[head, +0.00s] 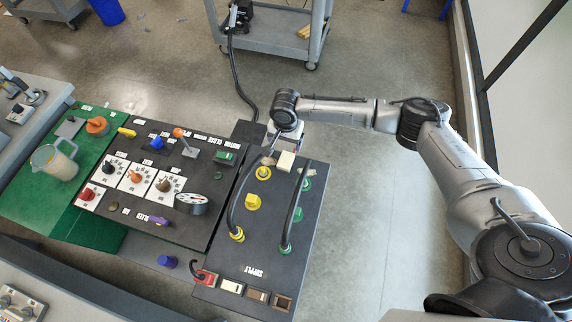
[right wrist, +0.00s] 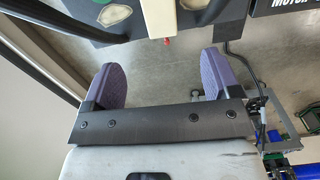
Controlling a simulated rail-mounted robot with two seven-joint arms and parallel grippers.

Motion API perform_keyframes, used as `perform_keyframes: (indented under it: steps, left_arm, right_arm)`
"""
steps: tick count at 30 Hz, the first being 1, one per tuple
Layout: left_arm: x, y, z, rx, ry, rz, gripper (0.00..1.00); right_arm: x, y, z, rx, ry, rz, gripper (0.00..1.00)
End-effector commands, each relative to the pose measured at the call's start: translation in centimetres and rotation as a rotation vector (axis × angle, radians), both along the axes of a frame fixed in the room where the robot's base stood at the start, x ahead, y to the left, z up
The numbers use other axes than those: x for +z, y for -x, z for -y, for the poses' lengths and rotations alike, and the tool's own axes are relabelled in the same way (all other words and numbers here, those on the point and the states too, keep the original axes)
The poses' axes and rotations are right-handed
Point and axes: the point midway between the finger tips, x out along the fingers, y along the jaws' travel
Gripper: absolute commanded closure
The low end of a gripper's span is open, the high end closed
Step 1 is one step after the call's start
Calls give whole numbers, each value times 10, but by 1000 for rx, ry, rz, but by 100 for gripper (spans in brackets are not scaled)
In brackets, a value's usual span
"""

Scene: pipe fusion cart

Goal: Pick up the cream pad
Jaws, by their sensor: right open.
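A cream block (head: 286,160), which looks like the cream pad, stands at the far end of the black supply panel (head: 210,262). A second, flatter cream pad (head: 231,287) lies in the row of coloured pads at the panel's near edge. My right gripper (head: 272,148) is beside the cream block, its fingers partly hidden by the wrist. In the right wrist view the purple fingers (right wrist: 161,60) are wide apart and empty. The cream block (right wrist: 160,18) shows ahead, between their lines and apart from them. My left gripper is not in view.
Black hoses (head: 240,195) arch over the supply panel between yellow and green fittings. A control panel with knobs (head: 135,178) and a green board with a clear jug (head: 55,160) lie left. Open floor (head: 350,220) is to the right; a grey cart (head: 285,30) stands behind.

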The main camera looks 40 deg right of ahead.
Motion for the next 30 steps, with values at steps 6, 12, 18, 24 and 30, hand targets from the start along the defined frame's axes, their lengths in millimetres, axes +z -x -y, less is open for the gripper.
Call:
perform_keyframes:
  steps: [6, 12, 18, 24, 30]
  left_arm:
    - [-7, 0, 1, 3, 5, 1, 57]
    - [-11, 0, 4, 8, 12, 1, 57]
    - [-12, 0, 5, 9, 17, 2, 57]
    - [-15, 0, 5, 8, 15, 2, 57]
    - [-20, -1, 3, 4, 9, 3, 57]
  right_arm:
    - [-36, -2, 3, -22, 3, -4, 17]
    - [-66, -1, 3, -20, 3, -3, 17]
    - [-80, -2, 3, -19, 2, -1, 17]
    - [-93, -1, 3, -18, 3, -2, 17]
    - [-120, -2, 3, -18, 3, -2, 17]
